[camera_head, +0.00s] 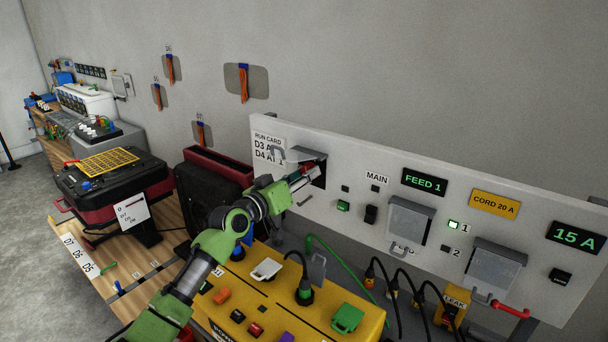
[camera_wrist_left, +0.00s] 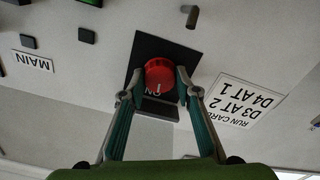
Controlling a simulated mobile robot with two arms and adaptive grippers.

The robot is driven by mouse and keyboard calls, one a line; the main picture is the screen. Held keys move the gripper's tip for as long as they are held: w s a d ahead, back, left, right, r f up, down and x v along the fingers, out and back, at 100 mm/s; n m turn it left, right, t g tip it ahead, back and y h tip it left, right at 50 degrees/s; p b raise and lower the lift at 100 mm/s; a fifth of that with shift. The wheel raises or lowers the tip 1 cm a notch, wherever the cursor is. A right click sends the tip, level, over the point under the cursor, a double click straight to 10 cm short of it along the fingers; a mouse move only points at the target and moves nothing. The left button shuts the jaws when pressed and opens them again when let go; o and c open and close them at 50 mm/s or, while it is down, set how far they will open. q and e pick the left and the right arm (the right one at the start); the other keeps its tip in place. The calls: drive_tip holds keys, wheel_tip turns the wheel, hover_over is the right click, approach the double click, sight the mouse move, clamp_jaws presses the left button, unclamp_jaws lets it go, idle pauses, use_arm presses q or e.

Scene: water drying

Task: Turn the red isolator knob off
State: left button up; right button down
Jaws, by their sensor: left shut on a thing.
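The red isolator knob (camera_wrist_left: 159,73) is round with a short pale mark near its lower edge in the left wrist view. It sits on a black plate (camera_wrist_left: 150,47) on the white panel (camera_head: 340,165). My left gripper (camera_wrist_left: 160,82) is shut on the knob, one fingertip on each side. A white word on the plate below the knob is partly hidden. In the head view my left gripper (camera_head: 303,178) reaches under a raised grey cover (camera_head: 304,154) and mostly hides the knob. My right gripper is not in view.
The panel also bears a MAIN label (camera_head: 377,179), a FEED 1 display (camera_head: 424,182), grey covers (camera_head: 411,219) and a red handle (camera_head: 511,310). Below stands a yellow box (camera_head: 350,315) with plugs and black cords. A green cable (camera_head: 335,262) runs under the panel.

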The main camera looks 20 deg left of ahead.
use_arm(q)
drive_tip(key=n+p, duration=0.1)
drive_tip(key=n, duration=0.2)
drive_tip(key=shift+n, duration=0.3)
drive_tip(key=n+p, duration=0.1)
drive_tip(key=n, duration=0.3)
drive_tip(key=shift+n, duration=0.3)
drive_tip(key=n+p, duration=0.2)
drive_tip(key=n, duration=0.3)
drive_tip(key=shift+p, duration=0.4)
drive_tip(key=shift+n+p, duration=0.5)
drive_tip(key=shift+n, duration=0.8)
drive_tip(key=shift+f, duration=0.1)
drive_tip(key=o, duration=1.1)
drive_tip(key=shift+s, duration=0.1)
drive_tip(key=v, duration=1.1)
drive_tip(key=shift+s+a, duration=0.15)
drive_tip(key=shift+s, duration=0.25)
